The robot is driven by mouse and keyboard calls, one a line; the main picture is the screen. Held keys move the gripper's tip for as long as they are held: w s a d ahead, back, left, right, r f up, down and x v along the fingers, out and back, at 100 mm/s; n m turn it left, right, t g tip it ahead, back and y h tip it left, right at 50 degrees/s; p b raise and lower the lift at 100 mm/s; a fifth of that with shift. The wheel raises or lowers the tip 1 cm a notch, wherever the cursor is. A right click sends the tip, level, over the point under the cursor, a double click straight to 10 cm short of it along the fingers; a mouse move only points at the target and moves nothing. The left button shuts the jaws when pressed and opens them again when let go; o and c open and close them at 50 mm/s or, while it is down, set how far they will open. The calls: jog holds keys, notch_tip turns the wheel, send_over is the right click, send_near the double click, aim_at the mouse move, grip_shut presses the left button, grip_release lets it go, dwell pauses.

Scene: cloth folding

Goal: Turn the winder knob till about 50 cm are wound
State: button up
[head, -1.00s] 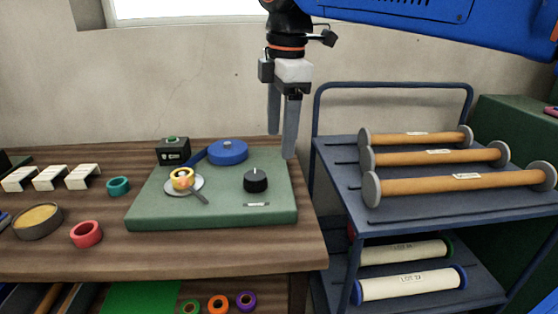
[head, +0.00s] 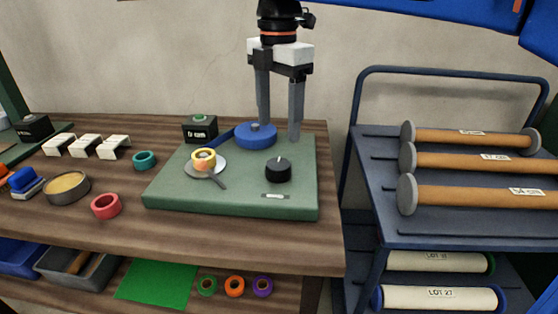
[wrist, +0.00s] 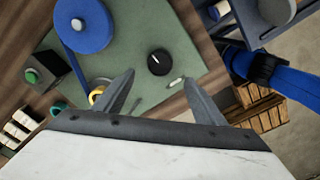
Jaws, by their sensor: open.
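The winder is a green board (head: 170,192) on the wooden table. Its black knob (head: 278,170) with a white pointer line stands at the board's right; the wrist view shows the knob (wrist: 159,62) too. A blue ribbon reel (head: 256,136) sits at the back of the board. A yellow core (head: 203,158) sits on a grey disc with a crank-like handle at the left. A black counter box (head: 200,129) with a green button seems to read 0 cm. My gripper (head: 280,138) is open and empty, pointing down above the back of the board, behind the knob.
A teal ring (head: 144,160), a red ring (head: 106,205), a round tin (head: 67,188) and white stands (head: 86,146) lie left of the board. A blue cart (head: 375,148) with several labelled rolls stands close on the right.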

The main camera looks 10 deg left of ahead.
aim_at(278, 164)
notch_tip(278, 164, down, 11)
jog(key=shift+r, duration=0.2)
dwell(0.3)
jog(key=c, duration=1.1)
